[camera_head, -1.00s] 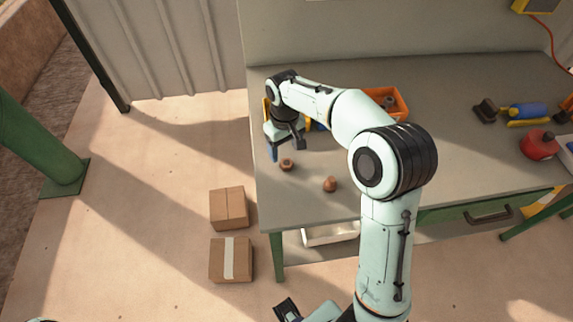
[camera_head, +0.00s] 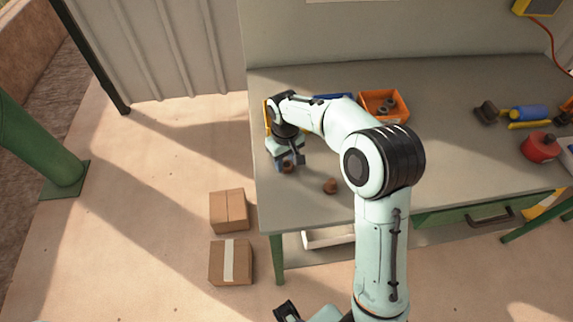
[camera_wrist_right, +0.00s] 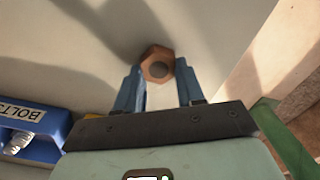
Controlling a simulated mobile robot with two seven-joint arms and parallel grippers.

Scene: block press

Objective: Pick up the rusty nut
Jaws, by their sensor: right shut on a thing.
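The rusty nut (camera_wrist_right: 158,65) shows in the right wrist view as a brown hexagonal nut with a dark hole, between my right gripper's blue fingertips. My right gripper (camera_head: 288,166) is shut on the nut, low over the left end of the workbench (camera_head: 440,180). It also shows in the right wrist view (camera_wrist_right: 158,82). In the head view the nut (camera_head: 287,168) is partly hidden by the fingers. A second brown piece (camera_head: 331,186) lies on the bench to the right of the gripper. At the bottom of the head view a dark gripper part (camera_head: 287,311) shows, its jaws unclear.
An orange bin (camera_head: 384,106) with grey parts stands behind my right arm. A blue bin labelled BOLTS (camera_wrist_right: 35,130) shows at the lower left of the wrist view. A blue and yellow tool (camera_head: 528,113) and a red container (camera_head: 539,147) lie on the right. The bench's middle is clear.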

